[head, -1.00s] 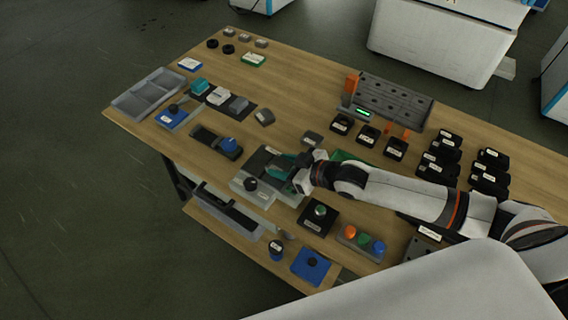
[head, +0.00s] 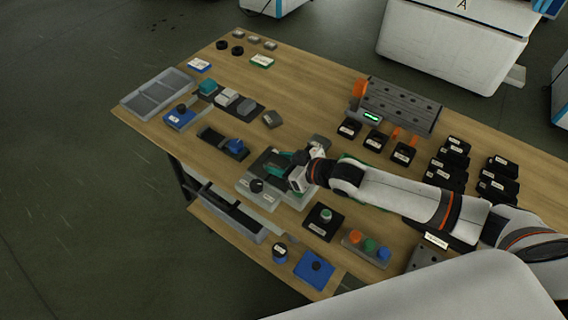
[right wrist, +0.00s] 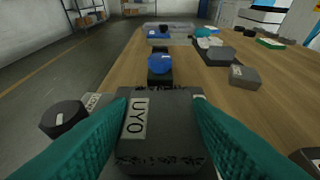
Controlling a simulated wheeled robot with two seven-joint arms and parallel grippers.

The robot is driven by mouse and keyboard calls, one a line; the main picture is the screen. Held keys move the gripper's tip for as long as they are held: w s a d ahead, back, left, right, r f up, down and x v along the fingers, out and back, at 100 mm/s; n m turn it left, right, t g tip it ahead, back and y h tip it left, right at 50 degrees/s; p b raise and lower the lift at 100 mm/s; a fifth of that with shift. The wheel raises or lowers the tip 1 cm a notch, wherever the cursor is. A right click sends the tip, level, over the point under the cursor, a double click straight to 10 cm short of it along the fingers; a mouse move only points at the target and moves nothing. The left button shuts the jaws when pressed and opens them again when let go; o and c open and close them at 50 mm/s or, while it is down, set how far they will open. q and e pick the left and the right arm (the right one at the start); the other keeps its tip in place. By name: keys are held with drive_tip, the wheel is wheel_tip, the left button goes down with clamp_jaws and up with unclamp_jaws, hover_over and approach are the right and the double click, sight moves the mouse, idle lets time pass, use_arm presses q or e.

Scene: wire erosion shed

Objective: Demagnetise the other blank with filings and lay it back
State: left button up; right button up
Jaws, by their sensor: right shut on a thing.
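My right gripper (head: 282,160) is over a low grey unit with a black knob (head: 256,185). In the right wrist view its teal fingers (right wrist: 160,128) are shut on a dark grey block (right wrist: 172,108) labelled "UYO". Dark specks like filings cling along the block's near edge. The block is at the unit's top; I cannot tell whether it touches. Another grey block (head: 272,119) lies on the table beyond; it also shows in the right wrist view (right wrist: 243,76). One more grey block (head: 319,142) sits just behind the gripper. My left gripper is not in view.
A black holder with a blue knob (head: 236,145) stands beyond the unit. A grey divided tray (head: 157,94) is at the far left edge. A slotted rack (head: 400,106) and several black labelled blocks (head: 348,129) stand behind my right arm.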

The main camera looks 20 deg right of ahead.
drive_tip(key=shift+w+a+r, duration=0.1)
drive_tip(key=shift+w+a, duration=0.05)
drive_tip(key=shift+w+a, duration=0.7)
drive_tip(key=shift+w, duration=0.25)
drive_tip(key=shift+w+a+b, duration=0.55)
drive_tip(key=shift+w+a, duration=0.35)
drive_tip(key=shift+w, duration=0.2)
drive_tip(key=shift+r, duration=0.15)
wheel_tip(320, 180, up, 7)
drive_tip(key=p, duration=0.7)
drive_tip(key=shift+r+p, duration=0.15)
drive_tip(key=shift+p, duration=0.15)
idle(0.7)
